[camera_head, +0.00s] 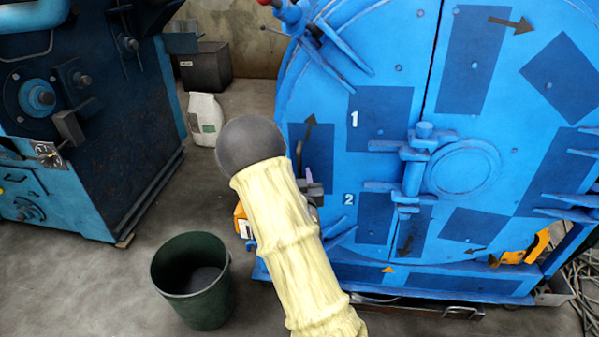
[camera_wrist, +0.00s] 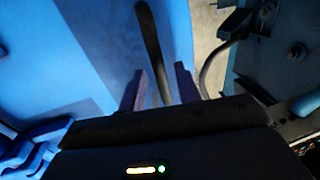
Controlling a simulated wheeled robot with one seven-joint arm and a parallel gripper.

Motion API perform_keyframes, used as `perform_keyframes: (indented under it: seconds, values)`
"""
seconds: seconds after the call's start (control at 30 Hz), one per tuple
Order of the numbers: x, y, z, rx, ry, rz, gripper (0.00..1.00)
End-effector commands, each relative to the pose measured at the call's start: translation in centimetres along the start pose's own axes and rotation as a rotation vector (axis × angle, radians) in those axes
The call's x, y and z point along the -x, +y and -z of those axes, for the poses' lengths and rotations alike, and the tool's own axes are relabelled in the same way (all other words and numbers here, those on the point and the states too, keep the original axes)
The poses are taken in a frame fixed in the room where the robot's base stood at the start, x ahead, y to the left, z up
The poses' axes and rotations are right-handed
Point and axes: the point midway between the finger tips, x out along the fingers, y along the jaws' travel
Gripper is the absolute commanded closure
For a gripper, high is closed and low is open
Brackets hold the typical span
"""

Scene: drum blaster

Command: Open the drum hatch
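The blue drum hatch (camera_head: 380,75) is a large round front with dark blue patches, arrows and the numbers 1 and 2. A dark seam (camera_head: 434,60) runs down it, and a blue latch (camera_head: 412,178) sits across this seam near the middle. The hatch looks shut. My gripper (camera_head: 309,180) is at the hatch's left side, mostly hidden by my cream-sleeved arm. In the wrist view my gripper (camera_wrist: 161,84) has its two fingers apart beside the blue surface. A dark strip (camera_wrist: 152,45) shows between them; I cannot tell whether it is painted or raised, or touched.
A dark green bucket (camera_head: 192,290) stands on the floor at the lower left. A blue machine (camera_head: 90,110) stands on the left, with a white bag (camera_head: 205,120) and a dark box (camera_head: 205,67) behind. Cables (camera_head: 585,285) lie at the right. Floor between bucket and machine is clear.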

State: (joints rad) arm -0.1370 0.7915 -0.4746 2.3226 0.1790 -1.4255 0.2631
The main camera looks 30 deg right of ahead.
Motion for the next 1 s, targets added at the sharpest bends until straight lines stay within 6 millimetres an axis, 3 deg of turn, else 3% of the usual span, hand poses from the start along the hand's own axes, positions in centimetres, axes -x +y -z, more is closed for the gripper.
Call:
perform_keyframes:
  seconds: [0.2, 0.53, 0.7, 1.0]
  values:
    - [-2.6, 0.1, 0.0, 0.0, 0.001, -0.001, 0.67]
    - [-3.0, 0.1, 0.0, 0.0, 0.0, -0.001, 0.67]
    - [-3.0, 0.1, 0.0, 0.0, 0.0, -0.001, 0.99]
    - [-3.0, 0.0, 0.0, 0.0, 0.001, 0.002, 1.0]
